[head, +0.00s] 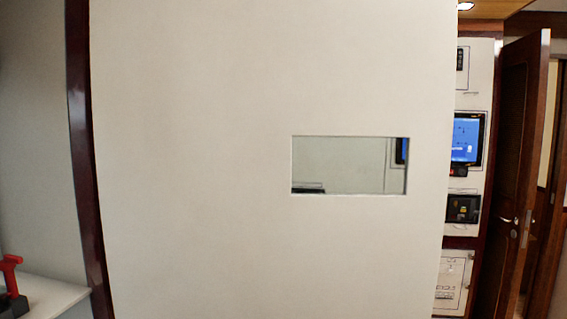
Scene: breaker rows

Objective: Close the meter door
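A large pale panel with a rectangular window opening, which looks like the meter door (220,160), fills most of the head view. It stands upright, close in front of me, and hides most of what is behind it. Through its window (340,166) I see a grey surface and the edge of a dark-framed blue screen. The panel's hinge and any handle are not visible, so I cannot tell how far it is swung. Neither of my grippers is in view.
Right of the panel, a pale wall section carries a blue-lit screen (466,139) and a black device (462,208). A brown wooden door (522,170) stands at the far right. At lower left, a red T-shaped object (11,274) is by a white ledge (52,294).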

